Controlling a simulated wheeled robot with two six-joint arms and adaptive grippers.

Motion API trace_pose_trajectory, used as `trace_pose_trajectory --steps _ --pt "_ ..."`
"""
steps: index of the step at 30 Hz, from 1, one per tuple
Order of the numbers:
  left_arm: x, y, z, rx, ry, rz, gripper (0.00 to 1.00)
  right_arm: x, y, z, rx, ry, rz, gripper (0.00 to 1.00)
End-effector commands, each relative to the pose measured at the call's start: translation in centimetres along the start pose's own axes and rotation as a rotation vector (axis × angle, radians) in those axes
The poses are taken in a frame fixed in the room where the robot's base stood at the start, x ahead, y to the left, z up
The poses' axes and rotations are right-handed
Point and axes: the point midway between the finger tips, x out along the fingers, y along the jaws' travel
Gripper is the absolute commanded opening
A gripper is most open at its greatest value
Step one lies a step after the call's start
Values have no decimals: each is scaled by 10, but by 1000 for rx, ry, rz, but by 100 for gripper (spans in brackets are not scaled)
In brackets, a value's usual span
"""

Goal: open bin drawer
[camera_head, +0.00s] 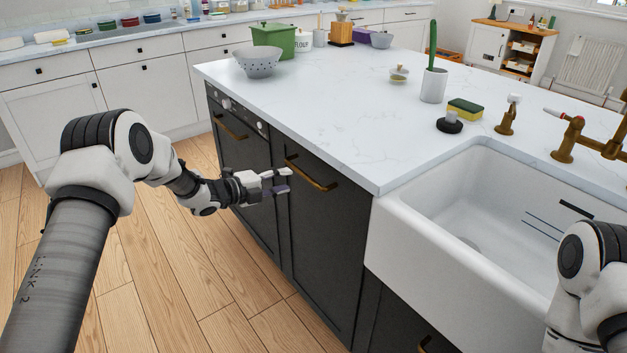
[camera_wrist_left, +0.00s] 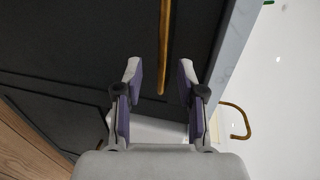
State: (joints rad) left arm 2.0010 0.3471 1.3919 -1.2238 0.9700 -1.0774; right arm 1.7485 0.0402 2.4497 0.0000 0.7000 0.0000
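The dark drawer front (camera_head: 322,245) stands in the island, left of the sink. Its slanted brass bar handle (camera_head: 312,173) is near the top edge, below the white worktop. My left gripper (camera_head: 282,181) is in front of this panel, just left of and below the handle. In the left wrist view the gripper (camera_wrist_left: 160,72) is open, with its two fingers apart. The brass handle (camera_wrist_left: 165,45) lies between and beyond the fingertips there, and I see no contact. My right gripper is out of view; only part of my right arm shows at the right edge.
A dark appliance front (camera_head: 245,165) with its own brass handle (camera_head: 229,127) is left of the drawer. The white sink (camera_head: 470,230) is on the right. A grey colander (camera_head: 258,62) stands on the worktop. Wooden floor (camera_head: 170,290) in front is clear.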

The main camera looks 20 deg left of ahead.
Motion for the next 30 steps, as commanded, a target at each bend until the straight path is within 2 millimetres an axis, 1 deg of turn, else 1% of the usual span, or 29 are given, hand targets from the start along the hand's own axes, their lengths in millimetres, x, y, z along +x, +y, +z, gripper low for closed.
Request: trace_pose_trajectory --steps 2,5,9,12,16,22,23,24,26,30 --pt "6 -2 -1 3 2 -1 39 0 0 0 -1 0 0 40" --pt "21 -2 -1 3 2 0 39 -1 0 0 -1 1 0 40" --pt "50 -1 -2 3 3 0 39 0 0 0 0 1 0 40" --pt "66 -2 -1 2 2 -1 39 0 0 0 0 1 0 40" --pt "77 -2 -1 0 1 -1 39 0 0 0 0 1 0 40" --pt "78 -2 -1 -1 1 -1 39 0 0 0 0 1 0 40" --pt "78 -2 -1 -1 1 -1 36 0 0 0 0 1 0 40" --pt "78 -2 -1 -1 1 -1 22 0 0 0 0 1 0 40" --pt "78 -2 -1 -2 1 -1 0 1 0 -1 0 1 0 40" --pt "78 -2 -1 -2 1 0 0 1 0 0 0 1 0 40"
